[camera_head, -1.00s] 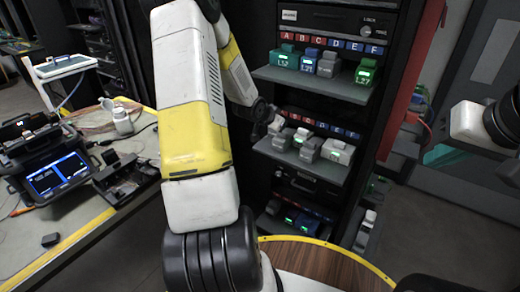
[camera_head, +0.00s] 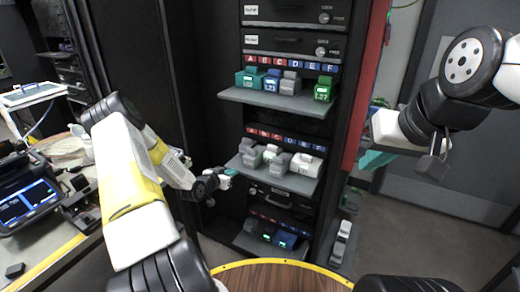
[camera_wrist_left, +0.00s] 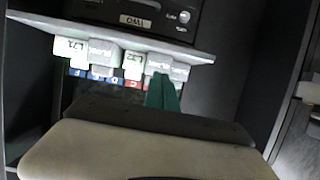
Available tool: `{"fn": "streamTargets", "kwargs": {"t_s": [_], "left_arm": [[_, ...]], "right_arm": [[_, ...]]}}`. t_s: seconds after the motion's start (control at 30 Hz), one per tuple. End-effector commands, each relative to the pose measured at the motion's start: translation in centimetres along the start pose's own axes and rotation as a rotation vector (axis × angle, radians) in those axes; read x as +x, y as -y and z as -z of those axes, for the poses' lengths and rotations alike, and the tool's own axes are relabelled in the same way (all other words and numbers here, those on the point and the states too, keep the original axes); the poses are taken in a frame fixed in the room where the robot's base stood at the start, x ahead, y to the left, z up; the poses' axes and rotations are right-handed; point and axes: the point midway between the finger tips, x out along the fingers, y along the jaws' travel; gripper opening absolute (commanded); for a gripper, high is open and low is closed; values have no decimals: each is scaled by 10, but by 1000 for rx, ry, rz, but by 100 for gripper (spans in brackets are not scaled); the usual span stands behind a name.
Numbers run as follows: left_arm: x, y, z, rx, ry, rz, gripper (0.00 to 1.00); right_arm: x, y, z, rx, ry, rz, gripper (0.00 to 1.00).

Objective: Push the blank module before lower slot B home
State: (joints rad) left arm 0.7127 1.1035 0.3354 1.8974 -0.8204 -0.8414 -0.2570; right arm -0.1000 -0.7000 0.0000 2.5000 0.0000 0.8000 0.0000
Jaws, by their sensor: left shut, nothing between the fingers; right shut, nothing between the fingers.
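The middle module shelf (camera_head: 306,187) sits under a row of A to F labels. A grey blank module (camera_head: 252,157) stands near its left end, around label B, further forward than the pale module (camera_head: 247,144) beside it. My left gripper (camera_head: 232,172) is shut and empty, just left of and below the shelf's front left corner. In the left wrist view the picture is upside down; the green fingertips (camera_wrist_left: 163,92) overlap the A-B end, partly hiding a grey module (camera_wrist_left: 180,70). Contact cannot be told. My right gripper (camera_head: 432,165) is shut and empty, far right of the rack.
More white and grey modules (camera_head: 304,166) stand to the right on that shelf. An upper shelf (camera_head: 275,100) holds teal, blue, grey and green modules. A lower bay (camera_head: 285,240) holds blue modules. A red rack edge (camera_head: 366,85) stands right. A cluttered bench (camera_head: 60,262) is left.

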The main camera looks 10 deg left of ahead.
Motion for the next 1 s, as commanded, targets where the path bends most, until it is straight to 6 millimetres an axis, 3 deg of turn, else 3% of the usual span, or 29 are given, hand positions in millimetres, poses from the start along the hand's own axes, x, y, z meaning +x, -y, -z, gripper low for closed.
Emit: {"fn": "streamTargets", "kwargs": {"t_s": [1.0], "left_arm": [[62, 0, -1, -1, 1, 1, 0]], "right_arm": [[0, 0, 0, 0, 0, 0, 0]]}}
